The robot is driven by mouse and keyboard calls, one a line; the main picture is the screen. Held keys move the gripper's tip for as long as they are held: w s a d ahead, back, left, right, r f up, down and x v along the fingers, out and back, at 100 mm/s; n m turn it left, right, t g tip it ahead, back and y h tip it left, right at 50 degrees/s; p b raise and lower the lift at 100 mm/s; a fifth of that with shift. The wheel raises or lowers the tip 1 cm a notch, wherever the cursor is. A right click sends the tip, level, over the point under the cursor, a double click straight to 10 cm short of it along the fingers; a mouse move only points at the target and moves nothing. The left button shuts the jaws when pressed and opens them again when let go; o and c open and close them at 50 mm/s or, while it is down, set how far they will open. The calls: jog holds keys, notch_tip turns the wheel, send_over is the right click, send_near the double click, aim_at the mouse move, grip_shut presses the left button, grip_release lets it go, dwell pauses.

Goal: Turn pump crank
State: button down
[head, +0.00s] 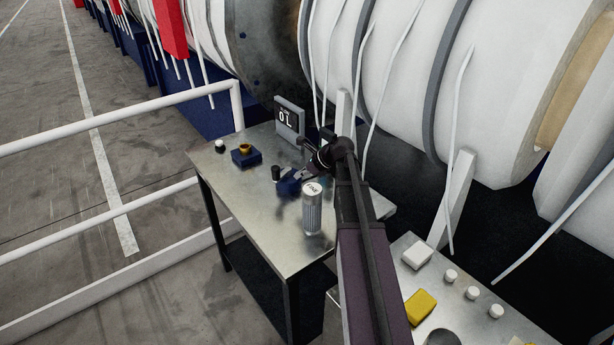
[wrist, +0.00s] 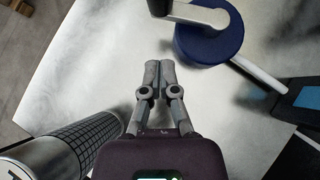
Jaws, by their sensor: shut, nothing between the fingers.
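The pump is a round blue body (wrist: 208,42) near the top of the wrist view, with a grey crank arm (wrist: 208,14) across its top. A black handle (wrist: 158,7) stands at the crank's left end and is partly cut off by the frame edge. In the head view the blue pump (head: 287,187) and black handle (head: 275,173) sit on the metal table, partly hidden by my arm. My gripper (wrist: 159,68) is shut and empty, its fingertips below and left of the pump in the wrist view, apart from the crank.
A silver meshed cylinder (head: 312,212) stands close by; it fills the lower left of the wrist view (wrist: 75,150). A pale pipe (wrist: 260,74) runs from the pump toward a dark box with a blue screen (wrist: 306,97). A display (head: 289,120) and a blue block (head: 246,159) stand farther back.

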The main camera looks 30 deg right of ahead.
aim_at(278, 172)
jog(key=shift+w+a+f, duration=0.1)
jog(key=shift+w+a, duration=1.45)
jog(key=shift+a, duration=0.05)
jog(key=shift+a+m, duration=0.1)
jog(key=shift+m, duration=0.2)
jog(key=shift+w+a+m+t+h, duration=0.1)
jog(key=shift+a+m+t+h, duration=0.2)
jog(key=shift+m+t+h, duration=0.1)
jog(key=shift+w+a+m+h, duration=0.2)
jog(key=shift+m+h, duration=0.1)
jog(key=shift+m, duration=0.1)
jog(key=shift+w+a+m+t+h, duration=0.4)
jog(key=shift+a+m+t+h, duration=0.25)
jog(key=shift+m, duration=0.45)
jog(key=shift+w+a, duration=0.4)
jog(key=shift+w, duration=0.25)
jog(key=shift+w+a, duration=0.4)
jog(key=shift+w, duration=0.25)
jog(key=shift+w+a, duration=0.15)
jog(key=shift+w, duration=0.6)
jog(key=shift+w+a, duration=0.1)
jog(key=shift+w, duration=0.65)
